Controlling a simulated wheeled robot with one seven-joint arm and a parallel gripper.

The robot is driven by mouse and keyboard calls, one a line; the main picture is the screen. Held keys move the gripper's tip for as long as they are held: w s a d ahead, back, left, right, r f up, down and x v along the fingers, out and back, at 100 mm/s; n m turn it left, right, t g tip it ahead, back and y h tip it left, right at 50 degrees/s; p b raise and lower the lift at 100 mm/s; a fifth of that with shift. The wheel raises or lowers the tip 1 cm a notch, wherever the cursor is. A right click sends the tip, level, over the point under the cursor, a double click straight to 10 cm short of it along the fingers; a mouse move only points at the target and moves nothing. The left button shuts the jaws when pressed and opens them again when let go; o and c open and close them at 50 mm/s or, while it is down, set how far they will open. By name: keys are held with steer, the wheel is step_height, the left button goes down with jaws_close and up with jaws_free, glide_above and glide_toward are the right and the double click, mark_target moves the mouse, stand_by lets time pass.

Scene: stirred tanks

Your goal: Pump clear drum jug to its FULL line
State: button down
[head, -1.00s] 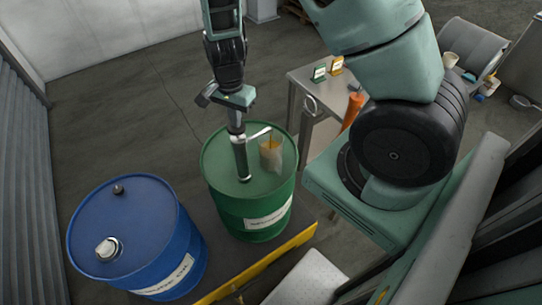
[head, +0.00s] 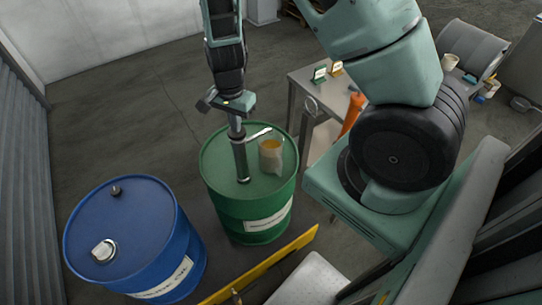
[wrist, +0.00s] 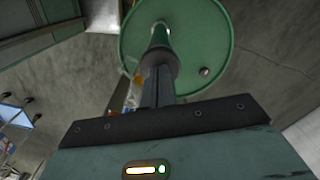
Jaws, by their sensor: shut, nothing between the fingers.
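A green drum (head: 225,178) stands upright with a dark hand pump (head: 241,162) rising from its lid. The pump's pale spout (head: 258,134) points right, toward a clear jug (head: 271,158) on the lid. The jug holds amber liquid; its FULL line is too small to make out. My gripper (head: 236,128) points down at the top of the pump, shut with nothing held between its fingers. In the wrist view my gripper (wrist: 158,88) is lined up with the pump (wrist: 160,42) over the green lid (wrist: 190,35). Whether it touches the pump top is unclear.
A blue drum (head: 125,225) stands to the left. A yellow-edged barrier (head: 265,264) runs in front of the drums. A metal table (head: 310,80) with small green and yellow signs stands behind right, an orange object (head: 351,112) beside it. Open floor lies behind the drums.

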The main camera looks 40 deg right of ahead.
step_height(320, 180, up, 7)
steer(key=p, duration=0.6)
steer(key=shift+r, duration=0.2)
steer(key=shift+f, duration=0.15)
stand_by(0.4)
steer(key=shift+p, duration=0.5)
stand_by(1.3)
stand_by(0.4)
step_height(320, 180, up, 5)
steer(key=p, duration=0.4)
stand_by(0.6)
